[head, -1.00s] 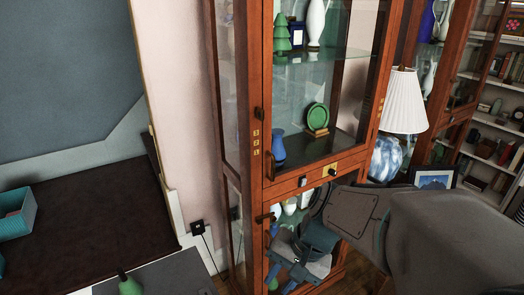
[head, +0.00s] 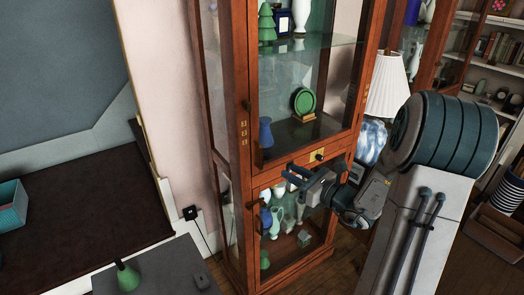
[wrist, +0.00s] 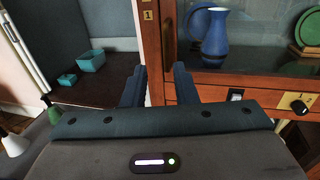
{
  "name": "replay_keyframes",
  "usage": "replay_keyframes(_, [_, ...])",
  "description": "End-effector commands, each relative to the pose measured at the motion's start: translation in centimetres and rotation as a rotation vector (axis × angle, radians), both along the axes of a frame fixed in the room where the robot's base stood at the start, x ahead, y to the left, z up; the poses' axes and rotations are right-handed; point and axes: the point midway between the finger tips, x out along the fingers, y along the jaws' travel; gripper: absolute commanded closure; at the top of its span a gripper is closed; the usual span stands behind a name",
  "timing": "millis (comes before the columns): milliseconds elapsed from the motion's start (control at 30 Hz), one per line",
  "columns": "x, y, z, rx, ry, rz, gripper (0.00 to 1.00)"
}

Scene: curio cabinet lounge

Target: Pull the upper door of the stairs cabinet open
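The tall wooden cabinet (head: 240,200) has a glazed upper door (head: 345,110), which looks shut. A dark upright handle (head: 258,155) sits at the door's lower left. My gripper (head: 290,179) is in front of the cabinet, right of and slightly below that handle, near the rail between the doors. In the wrist view its fingers (wrist: 159,88) are apart, with the cabinet's wooden post (wrist: 156,60) seen behind the gap. I see nothing held.
A blue vase (head: 266,132) and green plate (head: 304,102) stand behind the upper glass. A lamp (head: 386,85) stands right; a dark desk (head: 85,215) is left.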

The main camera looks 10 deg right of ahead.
Motion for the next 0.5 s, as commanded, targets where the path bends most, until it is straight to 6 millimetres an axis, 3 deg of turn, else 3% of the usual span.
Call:
replay_keyframes(167, [1.1, -0.1, 0.0, 0.024, 0.000, -0.025, 0.74])
replay_keyframes(500, [6.6, 3.7, 0.2, 0.022, 0.001, -0.021, 0.74])
